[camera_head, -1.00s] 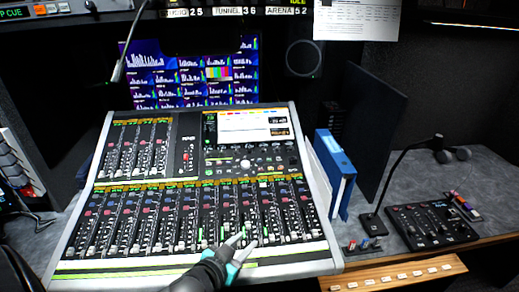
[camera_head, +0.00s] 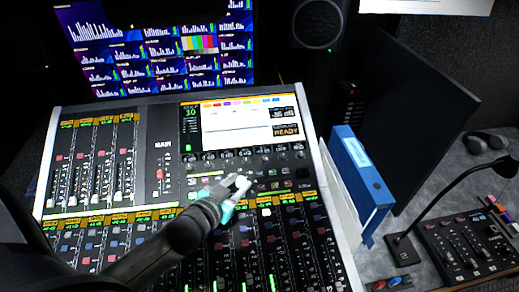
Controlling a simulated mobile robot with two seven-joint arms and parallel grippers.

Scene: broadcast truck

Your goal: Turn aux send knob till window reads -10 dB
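The mixing console (camera_head: 160,152) fills the middle of the head view. Its large pale knob (camera_head: 230,181) sits below the lit screen, partly hidden by my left gripper. My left gripper (camera_head: 237,182), with white and teal fingers, comes from the lower left. Its fingers are apart at the knob; I cannot tell whether they touch it. The readout window (camera_head: 283,114) at the screen's upper right shows a dB value too small to read surely. A box reading READY (camera_head: 286,130) is below it. My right gripper is not in view.
A row of small knobs (camera_head: 262,157) runs under the screen, close above my gripper. Faders fill the console's front. A gooseneck microphone (camera_head: 450,190) and small control panel (camera_head: 465,250) are farther right.

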